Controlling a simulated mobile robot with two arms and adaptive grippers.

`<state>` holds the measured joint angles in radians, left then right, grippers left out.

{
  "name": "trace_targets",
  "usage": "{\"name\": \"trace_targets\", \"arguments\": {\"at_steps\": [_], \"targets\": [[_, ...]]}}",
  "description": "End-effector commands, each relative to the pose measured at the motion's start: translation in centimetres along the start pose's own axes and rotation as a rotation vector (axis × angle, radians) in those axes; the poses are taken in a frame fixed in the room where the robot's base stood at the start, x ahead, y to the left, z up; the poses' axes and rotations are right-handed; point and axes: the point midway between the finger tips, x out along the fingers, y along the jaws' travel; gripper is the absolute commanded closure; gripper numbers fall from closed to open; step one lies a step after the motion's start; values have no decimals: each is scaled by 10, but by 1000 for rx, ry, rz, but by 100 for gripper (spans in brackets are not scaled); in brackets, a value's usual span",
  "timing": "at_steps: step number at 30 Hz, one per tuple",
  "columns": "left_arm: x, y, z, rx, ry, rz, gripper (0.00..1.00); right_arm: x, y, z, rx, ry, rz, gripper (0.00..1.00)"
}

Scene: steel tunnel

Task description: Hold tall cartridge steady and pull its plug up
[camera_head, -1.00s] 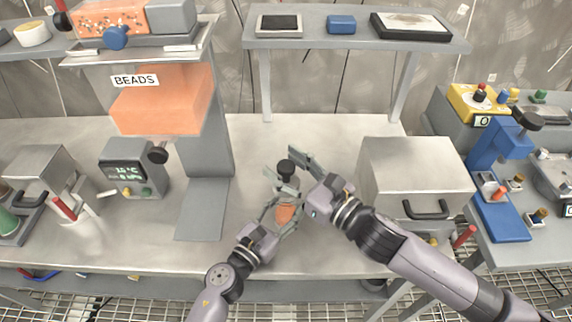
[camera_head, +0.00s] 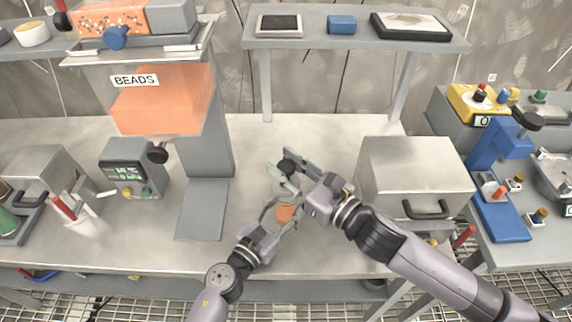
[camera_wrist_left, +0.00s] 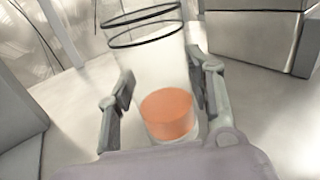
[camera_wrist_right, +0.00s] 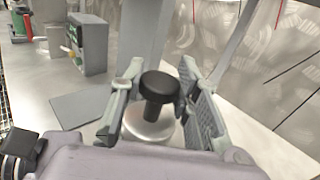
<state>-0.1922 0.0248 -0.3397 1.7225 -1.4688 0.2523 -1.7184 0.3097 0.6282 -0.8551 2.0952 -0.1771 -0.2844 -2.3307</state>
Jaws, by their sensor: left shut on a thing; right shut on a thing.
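The tall cartridge is a clear cylinder with orange material (camera_head: 285,212) low inside. It stands on the bench in the middle of the head view, and the left wrist view shows its clear wall (camera_wrist_left: 155,70) and two dark rings near the top. My left gripper (camera_head: 281,210) is shut on the cartridge, one finger on each side. The plug has a black knob (camera_head: 286,167), seen in the right wrist view above a pale round disc (camera_wrist_right: 148,124). My right gripper (camera_head: 279,160) is shut on the plug, its fingers either side of the knob. The plug's lower end is unclear.
A steel box (camera_head: 415,170) with a black handle stands close to the right. The BEADS dispenser (camera_head: 165,100) and its grey base plate (camera_head: 203,210) stand to the left. A shelf (camera_head: 350,46) is behind. Bare bench lies between plate and cartridge.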

Motion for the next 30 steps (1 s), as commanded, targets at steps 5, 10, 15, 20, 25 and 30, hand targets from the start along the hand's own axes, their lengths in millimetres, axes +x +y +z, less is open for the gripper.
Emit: {"name": "trace_targets", "arguments": {"at_steps": [5, 10, 15, 20, 25, 30], "targets": [[0, 0, 0, 0, 0, 1, 86, 0, 0, 0, 0, 0, 1, 100], [0, 0, 0, 0, 0, 1, 86, 0, 0, 0, 0, 0, 1, 100], [0, 0, 0, 0, 0, 1, 86, 0, 0, -2, -2, 1, 1, 100], [0, 0, 0, -1, 0, 0, 86, 0, 0, -3, 1, 1, 1, 100], [0, 0, 0, -1, 0, 0, 86, 0, 0, -4, 2, 2, 1, 100], [0, 0, 0, -1, 0, 0, 86, 0, 0, -3, 1, 1, 1, 60]]}}
